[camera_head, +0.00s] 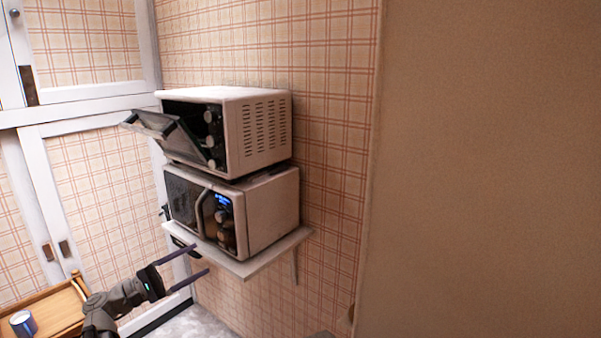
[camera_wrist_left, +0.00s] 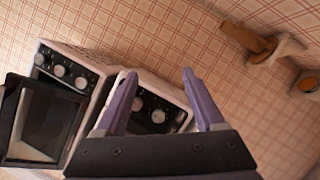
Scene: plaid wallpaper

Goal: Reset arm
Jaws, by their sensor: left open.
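My left gripper (camera_head: 198,264) is open and empty, in front of and below the wall shelf in the head view. Its two purple fingers also show spread apart in the left wrist view (camera_wrist_left: 160,98), with the microwave behind them. A white toaster oven (camera_head: 262,130) with its glass door (camera_head: 152,124) tipped open stands on top of a white microwave (camera_head: 270,210). The microwave's door looks shut and its blue display is lit. In the wrist view the oven (camera_wrist_left: 65,68) is at the left and the microwave (camera_wrist_left: 165,92) is partly hidden by my fingers. My right gripper is not in view.
The microwave stands on a small white wall shelf (camera_head: 262,266). A wooden tray or cart (camera_head: 62,312) with a blue can (camera_head: 23,323) is at the lower left. White-framed sliding doors (camera_head: 95,101) stand at the left. A plain brown wall (camera_head: 490,170) fills the right.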

